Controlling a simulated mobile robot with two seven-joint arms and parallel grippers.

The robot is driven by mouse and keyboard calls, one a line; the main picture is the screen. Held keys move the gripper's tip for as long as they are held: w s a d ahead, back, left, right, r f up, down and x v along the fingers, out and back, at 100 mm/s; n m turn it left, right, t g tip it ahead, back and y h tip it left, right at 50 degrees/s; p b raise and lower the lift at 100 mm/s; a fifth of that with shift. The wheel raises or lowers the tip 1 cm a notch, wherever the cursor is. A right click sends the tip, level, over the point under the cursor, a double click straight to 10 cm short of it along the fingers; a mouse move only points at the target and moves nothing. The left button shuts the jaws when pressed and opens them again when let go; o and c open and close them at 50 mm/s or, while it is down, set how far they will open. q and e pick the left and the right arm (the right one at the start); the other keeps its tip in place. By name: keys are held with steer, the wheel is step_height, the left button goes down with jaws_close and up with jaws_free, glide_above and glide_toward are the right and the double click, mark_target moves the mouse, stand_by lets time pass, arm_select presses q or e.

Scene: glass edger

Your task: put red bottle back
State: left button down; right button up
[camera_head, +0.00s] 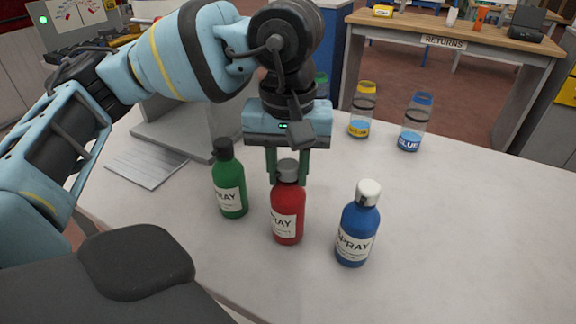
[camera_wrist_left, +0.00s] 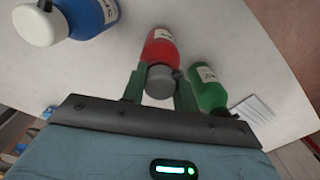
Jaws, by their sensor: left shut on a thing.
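The red spray bottle (camera_head: 288,213) with a grey cap stands upright between the green and blue bottles on the light table. My left gripper (camera_head: 287,172) comes down from above with its fingers on either side of the cap, shut on it. In the left wrist view the red bottle (camera_wrist_left: 161,50) shows beyond its grey cap, which sits between the fingers (camera_wrist_left: 160,88). I cannot tell whether its base touches the table. My right gripper is in neither view.
A green spray bottle (camera_head: 230,183) stands close on the left and a blue one (camera_head: 357,228) on the right. A paper sheet (camera_head: 146,167) lies at left. The table's right side is clear.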

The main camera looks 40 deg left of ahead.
arm_select(q)
steer(key=shift+f, duration=0.15)
steer(key=c, duration=1.1)
jaws_free()
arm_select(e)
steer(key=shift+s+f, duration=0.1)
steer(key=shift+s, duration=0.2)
arm_select(q)
steer(key=shift+r, duration=0.3)
step_height(320, 180, up, 12)
steer(key=shift+f+p, duration=0.1)
steer(key=shift+p, duration=0.9)
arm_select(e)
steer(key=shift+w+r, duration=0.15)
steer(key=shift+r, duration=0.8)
